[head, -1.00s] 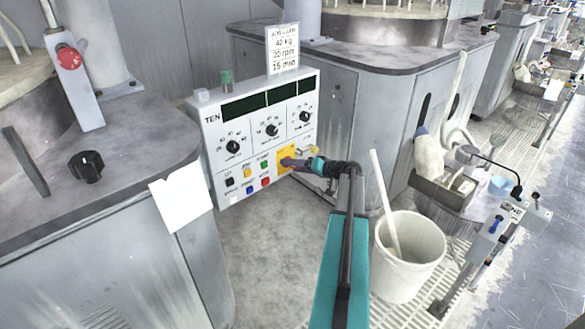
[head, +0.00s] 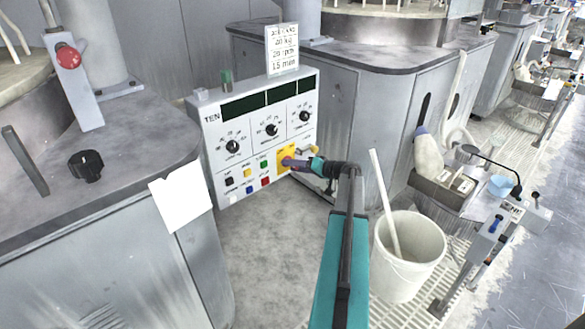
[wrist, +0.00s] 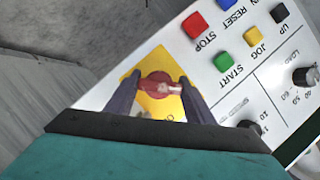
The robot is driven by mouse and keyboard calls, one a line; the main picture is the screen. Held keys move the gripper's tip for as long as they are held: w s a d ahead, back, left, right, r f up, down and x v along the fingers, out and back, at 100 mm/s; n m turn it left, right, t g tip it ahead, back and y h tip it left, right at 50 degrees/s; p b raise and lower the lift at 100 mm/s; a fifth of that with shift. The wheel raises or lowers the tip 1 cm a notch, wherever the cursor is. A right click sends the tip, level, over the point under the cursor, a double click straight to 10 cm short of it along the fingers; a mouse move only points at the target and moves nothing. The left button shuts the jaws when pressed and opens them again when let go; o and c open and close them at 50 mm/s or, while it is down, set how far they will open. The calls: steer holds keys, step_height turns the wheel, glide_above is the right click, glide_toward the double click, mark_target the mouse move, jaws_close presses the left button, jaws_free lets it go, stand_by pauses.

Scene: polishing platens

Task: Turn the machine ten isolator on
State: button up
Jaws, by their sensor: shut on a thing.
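The machine ten control panel (head: 213,148) is a white box marked TEN, with dials, dark displays and coloured buttons. At its lower right is a yellow isolator plate (head: 283,155); it also shows in the wrist view (wrist: 171,104). A red isolator knob (wrist: 155,84) sits on the yellow plate. My gripper (head: 294,163) reaches the plate from the right. In the wrist view my gripper (wrist: 157,88) has one finger on each side of the knob and is shut on it. Lettering on the plate below the knob is mostly hidden.
Stop (wrist: 195,25), start (wrist: 222,62) and jog (wrist: 252,37) buttons lie close beside the plate. A white bucket (head: 425,246) with a stick stands right of my arm. A red button (head: 69,58) is on a post at left. The floor below the panel is clear.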

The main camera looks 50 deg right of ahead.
steer(key=shift+w+d+r, duration=0.1)
steer(key=m+t+y, duration=0.1)
steer(key=m, duration=0.2)
steer(key=shift+d+b, duration=0.15)
steer(key=shift+b, duration=0.15)
steer(key=m+t+y, duration=0.1)
steer(key=m, duration=0.3)
steer(key=shift+t, duration=0.3)
steer(key=m+t+p, duration=0.1)
steer(key=m, duration=0.3)
steer(key=shift+m+t, duration=0.3)
steer(key=shift+t, duration=0.1)
steer(key=m+t, duration=0.1)
steer(key=m, duration=0.1)
steer(key=m+h, duration=0.1)
steer(key=m, duration=0.2)
steer(key=shift+t+p, duration=0.3)
steer(key=shift+t, duration=0.1)
steer(key=o, duration=1.1)
steer(key=shift+f, duration=0.2)
steer(key=shift+c, duration=0.2)
